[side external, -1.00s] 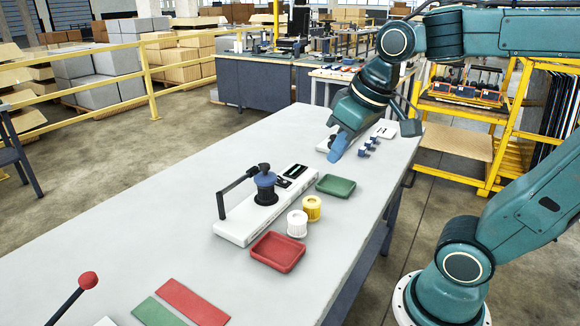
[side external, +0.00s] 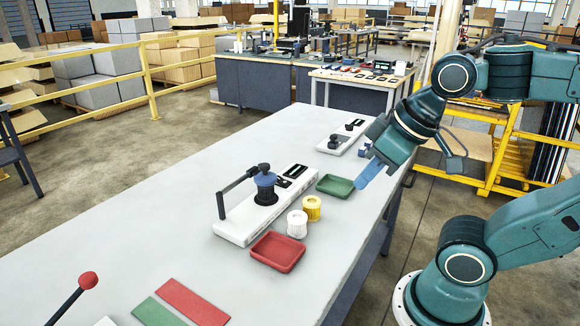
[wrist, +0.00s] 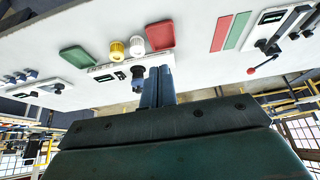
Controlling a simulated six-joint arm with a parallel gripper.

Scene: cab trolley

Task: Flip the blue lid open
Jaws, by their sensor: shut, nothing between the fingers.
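A blue round part (side external: 265,179), which looks like the lid, sits on a black base on the long white panel (side external: 232,228) in the side external view. A dark bent lever stands beside it. In the wrist view the black base (wrist: 137,76) shows just left of my fingertips, and the blue part is hard to make out. My gripper (side external: 364,181) has blue fingers, is shut and empty, and hangs in the air near the table's right edge, beside the green tray and well apart from the blue part. Its fingers also show in the wrist view (wrist: 158,72).
A green tray (side external: 335,185), a yellow knurled cap (side external: 312,208), a white one (side external: 297,224) and a red tray (side external: 278,250) line the panel's right side. A smaller white device (side external: 342,138) stands beyond. A red-knobbed lever (side external: 88,279) is nearest. The table's left side is clear.

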